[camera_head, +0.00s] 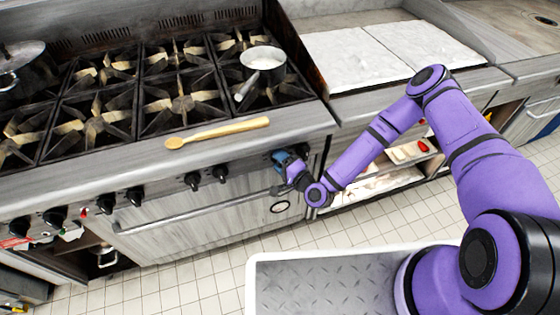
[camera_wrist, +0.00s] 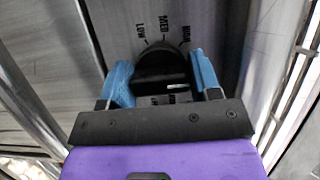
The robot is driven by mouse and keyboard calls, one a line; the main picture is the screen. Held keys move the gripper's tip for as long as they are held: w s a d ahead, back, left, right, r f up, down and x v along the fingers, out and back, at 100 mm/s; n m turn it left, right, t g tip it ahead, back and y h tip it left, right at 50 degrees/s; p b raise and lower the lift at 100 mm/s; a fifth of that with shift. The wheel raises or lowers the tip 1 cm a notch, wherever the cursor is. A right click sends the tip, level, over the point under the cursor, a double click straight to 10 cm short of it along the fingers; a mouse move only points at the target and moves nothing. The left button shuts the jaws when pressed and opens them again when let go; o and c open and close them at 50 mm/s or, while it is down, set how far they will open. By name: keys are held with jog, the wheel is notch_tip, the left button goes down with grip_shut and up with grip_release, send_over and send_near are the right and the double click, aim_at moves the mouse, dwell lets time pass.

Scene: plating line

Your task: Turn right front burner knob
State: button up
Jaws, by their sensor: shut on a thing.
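In the wrist view, a black burner knob (camera_wrist: 161,72) sits on the grey metal panel, with LOW, MED and a third label printed around it. My gripper (camera_wrist: 161,82) has its two blue fingers on either side of the knob and is shut on it. In the head view my gripper (camera_head: 283,158) is at the right end of the stove's front panel and covers the knob it holds. Several other black knobs, such as one left of my gripper (camera_head: 220,174), show along the panel.
A wooden spoon (camera_head: 217,132) lies on the stove's front ledge above the panel. An oven door handle (camera_head: 190,213) runs below the knobs. Open shelves (camera_head: 385,182) lie to the right, beneath a flat griddle (camera_head: 350,58).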

jog(key=n+h, duration=0.1)
jog(key=n, duration=0.2)
jog(key=shift+n+g, duration=0.4)
jog(key=n+h, duration=0.2)
jog(key=shift+n, duration=0.4)
jog(key=n+h, duration=0.2)
jog(key=n, duration=0.1)
jog(key=shift+n+h, duration=0.7)
jog(key=shift+n, duration=0.3)
jog(key=o, duration=0.8)
jog(key=shift+o, duration=0.3)
jog(key=shift+s, duration=0.1)
